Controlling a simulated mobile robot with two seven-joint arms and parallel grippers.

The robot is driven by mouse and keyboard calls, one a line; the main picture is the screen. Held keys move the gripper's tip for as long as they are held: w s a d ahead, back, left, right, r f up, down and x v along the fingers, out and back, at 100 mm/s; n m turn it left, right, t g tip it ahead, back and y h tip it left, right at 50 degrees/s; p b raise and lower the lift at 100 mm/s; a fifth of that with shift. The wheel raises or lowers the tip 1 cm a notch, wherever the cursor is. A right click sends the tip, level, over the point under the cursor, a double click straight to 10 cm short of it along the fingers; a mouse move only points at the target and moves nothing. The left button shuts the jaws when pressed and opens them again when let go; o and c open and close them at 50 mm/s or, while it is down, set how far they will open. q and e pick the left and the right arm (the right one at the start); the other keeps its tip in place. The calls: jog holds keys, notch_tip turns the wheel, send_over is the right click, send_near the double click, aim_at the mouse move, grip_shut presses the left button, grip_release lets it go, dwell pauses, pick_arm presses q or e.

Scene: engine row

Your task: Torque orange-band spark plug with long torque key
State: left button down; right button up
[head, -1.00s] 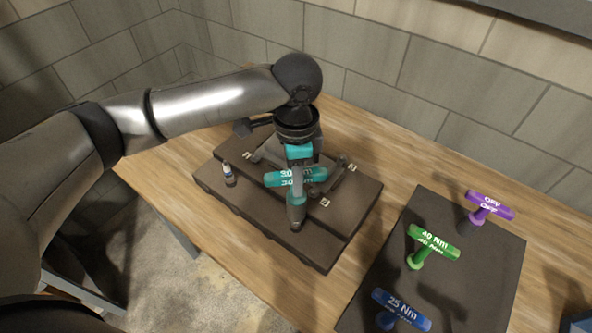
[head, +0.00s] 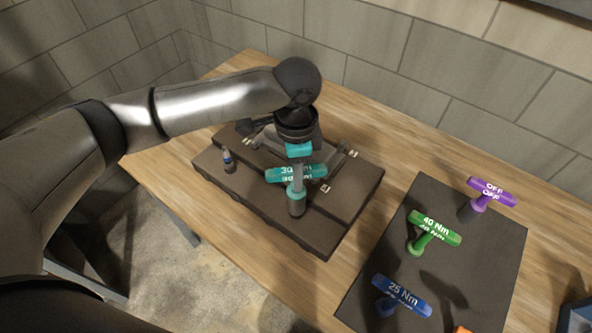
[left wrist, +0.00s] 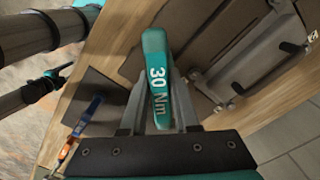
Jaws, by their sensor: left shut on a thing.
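My left gripper (head: 300,148) is shut on the handle of the teal 30 Nm T-key (head: 284,174). In the left wrist view this handle (left wrist: 157,80) lies between the two fingers. The key's shaft points down and its dark socket (head: 297,205) is at the dark engine block (head: 255,205). I cannot tell whether the socket touches the block or a plug. A small plug with a white and blue part (head: 228,160) stands upright on the block, left of the key. No orange-banded plug shows. A small teal-ended dark part (left wrist: 58,74) may be my right gripper.
A dark mat (head: 480,262) right of the block holds a purple OFF key (head: 490,190), a green 40 Nm key (head: 434,228) and a blue 25 Nm key (head: 402,296). An orange thing (head: 462,329) is cut off below. Grey rails (head: 338,165) rise from the block.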

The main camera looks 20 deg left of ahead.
pick_arm(q)
jog(key=shift+f+p, duration=0.15)
jog(key=shift+p, duration=0.3)
dwell(0.3)
jog(key=shift+s+p, duration=0.25)
jog(key=shift+p, duration=0.45)
dwell(1.3)
jog(key=shift+w+p, duration=0.2)
jog(key=shift+p, duration=0.15)
dwell(0.6)
jog(key=m, duration=0.5)
jog(key=shift+w, duration=0.1)
jog(key=shift+r, duration=5.75)
